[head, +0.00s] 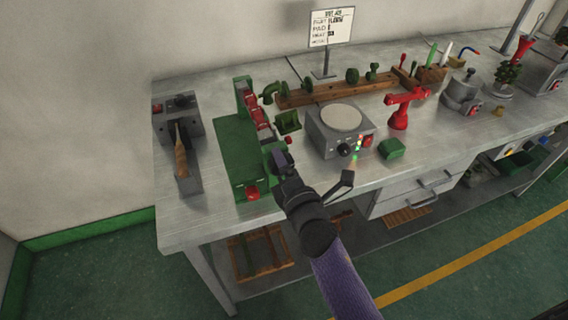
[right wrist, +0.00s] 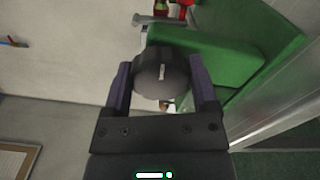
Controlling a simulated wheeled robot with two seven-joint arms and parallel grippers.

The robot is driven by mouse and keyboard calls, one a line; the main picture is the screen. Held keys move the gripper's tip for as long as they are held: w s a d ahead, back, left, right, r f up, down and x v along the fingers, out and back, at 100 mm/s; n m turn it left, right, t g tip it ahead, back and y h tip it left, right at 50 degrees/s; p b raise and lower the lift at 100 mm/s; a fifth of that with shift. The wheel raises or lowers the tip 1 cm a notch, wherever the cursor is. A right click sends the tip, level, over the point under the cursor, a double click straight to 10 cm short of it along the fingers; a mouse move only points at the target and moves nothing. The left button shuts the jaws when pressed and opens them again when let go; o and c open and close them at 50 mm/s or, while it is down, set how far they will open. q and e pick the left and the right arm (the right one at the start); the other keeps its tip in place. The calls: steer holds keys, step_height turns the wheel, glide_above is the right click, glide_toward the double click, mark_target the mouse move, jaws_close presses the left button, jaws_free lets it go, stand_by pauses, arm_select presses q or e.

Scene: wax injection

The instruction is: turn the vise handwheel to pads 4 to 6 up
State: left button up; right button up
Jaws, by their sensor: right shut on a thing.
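The green vise (head: 236,147) stands near the left end of the bench, with red parts along its top. Its handwheel is a dark grey ribbed knob (right wrist: 158,76) with a short pale mark on its face. My right gripper (right wrist: 163,82) is shut on the handwheel, one purple finger on each side of it. In the head view my right gripper (head: 281,161) reaches the right side of the vise and hides most of the handwheel. The pad numbers cannot be read. My left gripper is in neither view.
A grey box with a round pale top (head: 341,118) stands close to the right of my gripper. A grey unit (head: 178,104) with a wooden-handled tool is left of the vise.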

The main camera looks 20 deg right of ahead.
steer(key=shift+m+p, duration=0.4)
steer(key=shift+m, duration=2)
steer(key=shift+f+m+p, duration=0.15)
steer(key=shift+m+p, duration=0.4)
steer(key=shift+m, duration=1.85)
steer(key=shift+a+f+m+p, duration=0.1)
steer(key=shift+m+p, duration=0.65)
steer(key=shift+m, duration=1.85)
steer(key=shift+m+p, duration=0.45)
steer(key=shift+m, duration=2.05)
steer(key=o, duration=1.1)
steer(key=shift+o, duration=0.2)
steer(key=s+p, duration=0.2)
steer(key=s, duration=0.8)
